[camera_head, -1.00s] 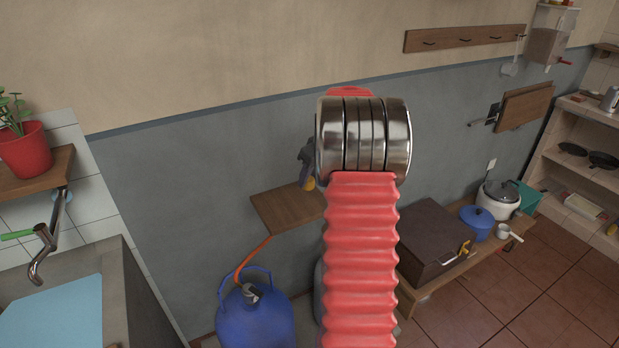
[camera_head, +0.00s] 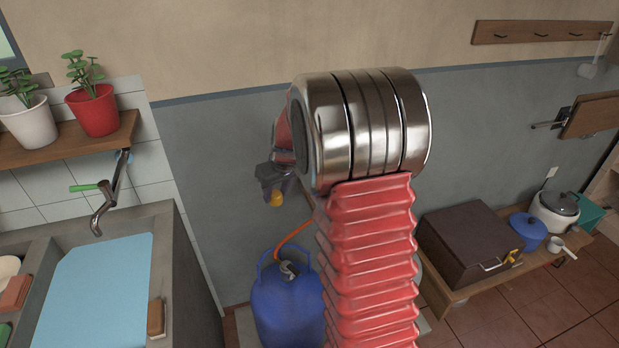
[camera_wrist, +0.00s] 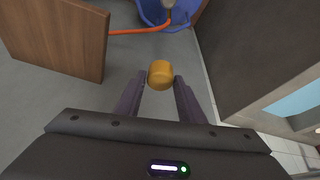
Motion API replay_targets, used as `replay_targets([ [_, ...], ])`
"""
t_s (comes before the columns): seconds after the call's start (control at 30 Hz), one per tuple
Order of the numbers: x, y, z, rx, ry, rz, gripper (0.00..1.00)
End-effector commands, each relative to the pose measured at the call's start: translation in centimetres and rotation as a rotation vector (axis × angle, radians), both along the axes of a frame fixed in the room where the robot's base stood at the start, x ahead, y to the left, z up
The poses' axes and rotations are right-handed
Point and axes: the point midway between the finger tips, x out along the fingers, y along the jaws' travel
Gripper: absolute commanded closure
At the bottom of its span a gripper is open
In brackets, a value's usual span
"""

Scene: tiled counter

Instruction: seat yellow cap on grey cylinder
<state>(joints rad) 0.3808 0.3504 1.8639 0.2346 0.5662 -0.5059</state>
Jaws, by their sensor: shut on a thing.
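The yellow cap (camera_wrist: 160,74) sits between the two fingers of my gripper (camera_wrist: 160,82) in the wrist view, and the gripper is shut on it. In the head view the cap (camera_head: 277,199) shows as a small yellow spot at the tip of my gripper (camera_head: 274,192), held in the air left of my arm. I cannot make out a grey cylinder clearly; my arm hides the area right of the blue one.
A sink counter (camera_head: 188,245) is at the left, under a shelf with potted plants. A low bench (camera_head: 450,293) with a brown case (camera_head: 470,243) and a blue pot (camera_head: 527,232) is at the right. A wooden board (camera_wrist: 60,35) is close by in the wrist view.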

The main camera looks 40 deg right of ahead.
Motion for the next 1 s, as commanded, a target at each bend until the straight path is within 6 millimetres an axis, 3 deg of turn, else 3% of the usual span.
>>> replay_targets([
  [0.03, 0.0, 2.2, -0.2, 0.0, 0.001, 0.012, 0.86],
  [0.3, -0.9, 11.8, -1.3, -0.001, 0.0, 0.032, 0.86],
  [0.5, -2.3, 17.5, -2.0, 0.0, 0.0, 0.047, 0.86],
  [0.7, -3.0, 19.6, -2.3, -0.001, 0.0, 0.052, 0.86],
  [1.0, -3.0, 19.7, -2.3, 0.0, 0.0, 0.05, 0.86],
])
